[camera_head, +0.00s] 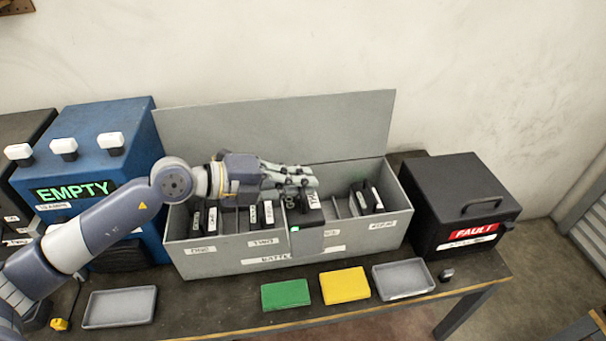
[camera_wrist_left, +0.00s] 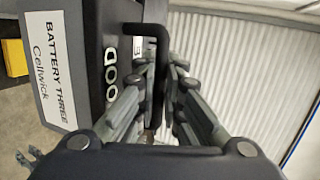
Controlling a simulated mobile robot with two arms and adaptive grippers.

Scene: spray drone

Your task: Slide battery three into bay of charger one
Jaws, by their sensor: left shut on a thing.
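Battery three (camera_wrist_left: 50,60), a dark block with a white "BATTERY THREE" label, fills the left of the left wrist view. Its black handle (camera_wrist_left: 160,32) lies between the fingers of my left gripper (camera_wrist_left: 162,75), which is shut on it. In the head view my left gripper (camera_head: 300,178) is over the grey battery box (camera_head: 215,257), and battery three (camera_head: 308,238) hangs below it, overlapping the box's front wall. A blue unit (camera_head: 130,160) with a green "EMPTY" display stands at the left; I cannot read which charger it is.
More dark batteries (camera_head: 365,197) stand in the box, whose lid (camera_head: 270,125) is raised behind. A black "FAULT" box (camera_head: 460,190) stands right. Green (camera_head: 285,293) and yellow (camera_head: 344,285) blocks and grey trays (camera_head: 120,307) line the table's front. A dark unit (camera_head: 25,130) is far left.

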